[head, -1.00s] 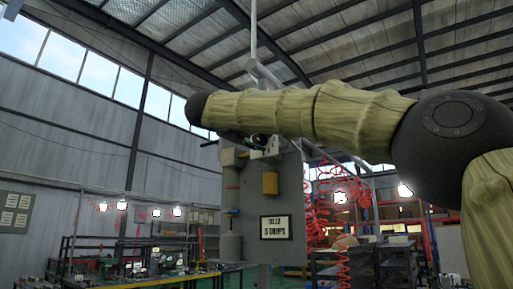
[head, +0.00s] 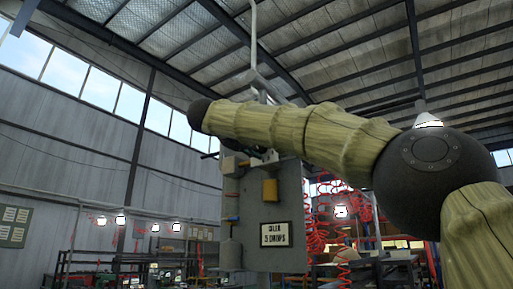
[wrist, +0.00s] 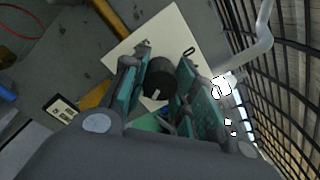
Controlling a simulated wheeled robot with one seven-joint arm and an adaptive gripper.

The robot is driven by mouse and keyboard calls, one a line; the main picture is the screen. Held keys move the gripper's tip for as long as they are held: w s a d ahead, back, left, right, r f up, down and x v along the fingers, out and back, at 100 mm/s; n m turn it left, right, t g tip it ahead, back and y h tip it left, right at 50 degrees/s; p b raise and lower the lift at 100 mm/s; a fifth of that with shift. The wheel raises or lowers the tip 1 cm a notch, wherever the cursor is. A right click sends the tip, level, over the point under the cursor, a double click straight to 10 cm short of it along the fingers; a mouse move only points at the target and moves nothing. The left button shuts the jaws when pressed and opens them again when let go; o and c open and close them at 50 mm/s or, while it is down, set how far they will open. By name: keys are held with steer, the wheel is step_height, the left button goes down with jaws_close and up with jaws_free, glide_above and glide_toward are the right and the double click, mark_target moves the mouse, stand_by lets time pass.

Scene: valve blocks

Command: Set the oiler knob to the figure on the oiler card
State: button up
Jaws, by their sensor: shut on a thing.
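The oiler card (head: 275,234) is a white plate in a dark frame on the grey panel (head: 292,205) in the head view. Its lower line reads as drops, with a blurred figure that looks like 5. The card also shows in the wrist view (wrist: 63,109). The oiler knob (wrist: 160,85) is black with a white mark, in front of a pale square plate (wrist: 128,48). My gripper (wrist: 166,68) has its teal-padded fingers on either side of the knob, shut on it. In the head view my arm mostly hides the gripper and knob. Figures on the plate are not readable.
A yellow-orange cylinder (head: 270,189) sticks out from the panel above the card, and it is close to my gripper in the wrist view (wrist: 96,96). A grey upright pipe (head: 231,215) runs along the panel's left side. Red coiled hoses (head: 318,220) hang to the right.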

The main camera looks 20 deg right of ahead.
steer(key=shift+f, duration=0.2)
steer(key=o, duration=1)
steer(key=shift+r, duration=0.1)
steer(key=v, duration=1.2)
